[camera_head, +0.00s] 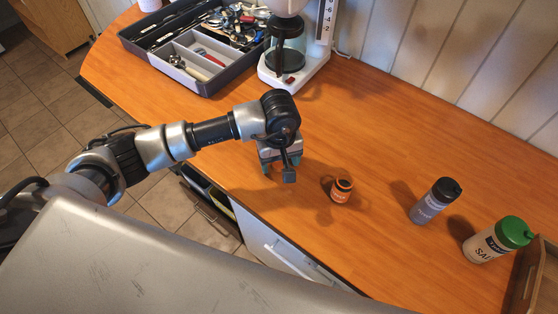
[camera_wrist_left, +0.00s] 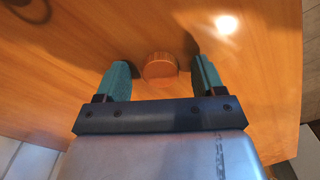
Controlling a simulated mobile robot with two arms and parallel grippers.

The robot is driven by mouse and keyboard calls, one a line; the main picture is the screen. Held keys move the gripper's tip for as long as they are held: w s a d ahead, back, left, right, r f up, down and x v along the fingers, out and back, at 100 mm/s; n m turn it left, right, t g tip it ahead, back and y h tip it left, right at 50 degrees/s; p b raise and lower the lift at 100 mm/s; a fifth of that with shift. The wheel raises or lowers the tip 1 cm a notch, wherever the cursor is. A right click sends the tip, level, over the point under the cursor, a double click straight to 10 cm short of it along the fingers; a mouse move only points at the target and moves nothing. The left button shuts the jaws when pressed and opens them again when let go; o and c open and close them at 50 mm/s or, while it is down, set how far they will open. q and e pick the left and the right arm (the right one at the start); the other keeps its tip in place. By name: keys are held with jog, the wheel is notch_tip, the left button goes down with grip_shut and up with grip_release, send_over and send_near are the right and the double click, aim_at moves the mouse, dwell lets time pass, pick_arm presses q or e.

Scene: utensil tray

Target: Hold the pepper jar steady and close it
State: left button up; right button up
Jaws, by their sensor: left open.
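In the left wrist view, a low round orange-brown thing (camera_wrist_left: 160,67) lies between the open teal fingers, not visibly gripped. I cannot tell whether it is a lid. My right gripper is not in view.
A salt jar (camera_head: 492,242) with a green top stands at the right, near a wooden box (camera_head: 527,272). A utensil tray (camera_head: 205,84) and a coffee maker (camera_head: 297,70) stand at the back. The middle of the counter (camera_head: 385,150) is clear.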

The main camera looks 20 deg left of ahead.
pick_arm(q)
jog(key=c, duration=1)
jog(key=shift+r, duration=0.1)
jog(key=shift+r+b, duration=0.3)
jog(key=shift+r, duration=0.1)
notch_tip(320, 180, up, 3)
jog(key=shift+w+f+b, duration=0.1)
jog(key=shift+b, duration=0.55)
jog(key=s+d+r+b, duration=0.2)
jog(key=s+d+r, duration=0.2)
jog(key=s+r, duration=0.3)
jog(key=s, duration=0.4)
jog(key=shift+r+b, duration=0.15)
jog(key=shift+b, duration=0.15)
